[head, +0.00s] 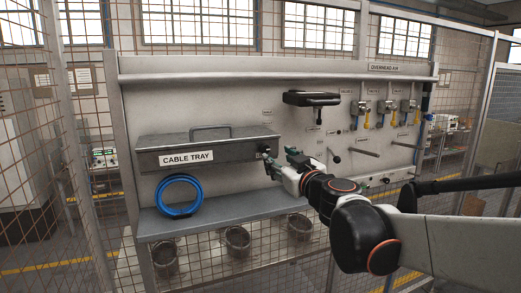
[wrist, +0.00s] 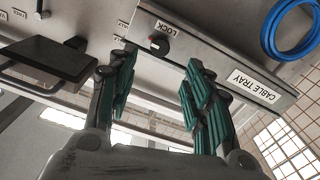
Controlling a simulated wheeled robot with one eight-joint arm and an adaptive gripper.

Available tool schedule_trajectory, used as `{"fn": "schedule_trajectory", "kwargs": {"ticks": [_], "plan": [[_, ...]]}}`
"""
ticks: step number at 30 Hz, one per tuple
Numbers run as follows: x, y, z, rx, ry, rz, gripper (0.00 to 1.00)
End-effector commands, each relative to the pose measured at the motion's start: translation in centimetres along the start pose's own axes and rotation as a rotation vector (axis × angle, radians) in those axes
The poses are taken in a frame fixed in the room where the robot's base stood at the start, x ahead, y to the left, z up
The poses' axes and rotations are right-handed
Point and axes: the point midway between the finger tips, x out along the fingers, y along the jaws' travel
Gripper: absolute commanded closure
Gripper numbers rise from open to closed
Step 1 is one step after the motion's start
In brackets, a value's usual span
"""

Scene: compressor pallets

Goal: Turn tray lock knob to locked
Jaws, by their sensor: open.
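The grey cable tray (head: 222,152) is mounted on the wall panel, its lid with a handle on top. The tray lock knob is a small dark knob (wrist: 159,42) with a red mark, beside a "LOCK" label (wrist: 166,27) on the tray's end. It appears small and partly unclear at the tray's right end in the head view (head: 264,148). My gripper (wrist: 158,75) is open and empty, its green-padded fingers spread on either side of the line to the knob. The knob shows beyond the fingertips, with no visible contact. In the head view my gripper (head: 273,166) is just right of the tray.
A blue cable coil (head: 179,196) leans below the tray on a grey shelf (head: 228,211). Several bins hang beneath. A black flat-topped fixture (head: 311,98) projects up and right of my gripper. Rods (head: 356,151) and valves (head: 386,106) project from the panel farther right.

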Motion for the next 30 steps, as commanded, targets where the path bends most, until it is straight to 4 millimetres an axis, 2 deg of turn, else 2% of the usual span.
{"fn": "schedule_trajectory", "kwargs": {"ticks": [9, 15, 21, 30], "plan": [[5.2, 0.0, -0.1, 0.0, 0.0, 0.0, 0.54], [7.7, 0.0, -0.1, 0.0, 0.0, 0.0, 0.54], [9.0, 0.0, 0.0, 0.0, 0.0, 0.0, 0.54], [9.2, 0.0, 0.0, 0.0, 0.0, 0.0, 0.54]]}}
